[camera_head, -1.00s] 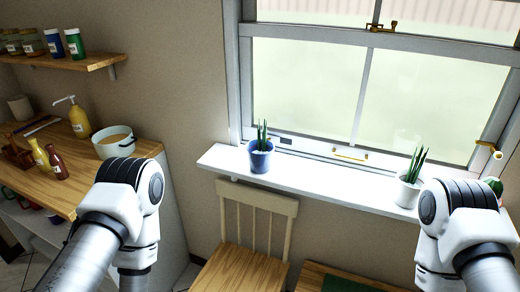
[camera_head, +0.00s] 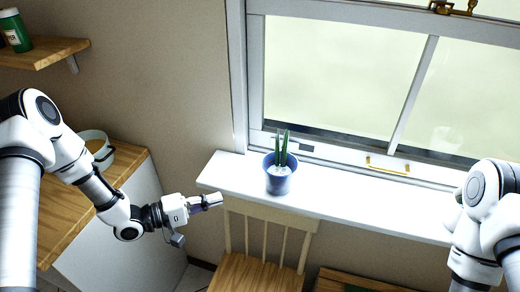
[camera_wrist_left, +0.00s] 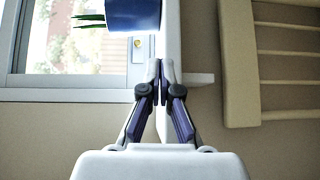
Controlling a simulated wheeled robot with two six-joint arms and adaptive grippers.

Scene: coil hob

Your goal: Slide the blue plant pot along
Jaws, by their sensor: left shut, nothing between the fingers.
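The blue plant pot (camera_head: 278,182) with upright green leaves stands upright on the white windowsill (camera_head: 345,200), near its left end. In the left wrist view the pot (camera_wrist_left: 133,15) shows at the top, turned sideways, partly cut off by the frame. My left gripper (camera_head: 219,200) is shut and empty, to the left of the pot and a little lower in the picture, by the sill's front edge. In the left wrist view its closed fingertips (camera_wrist_left: 160,70) lie just short of the pot, with a visible gap. My right gripper is not in view; only my right arm shows.
A wooden chair (camera_head: 262,272) stands below the sill. The window with a brass handle (camera_head: 388,167) is behind it. A pale pot (camera_head: 97,150) sits on the wooden counter at left. The sill right of the blue pot looks clear until my right arm.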

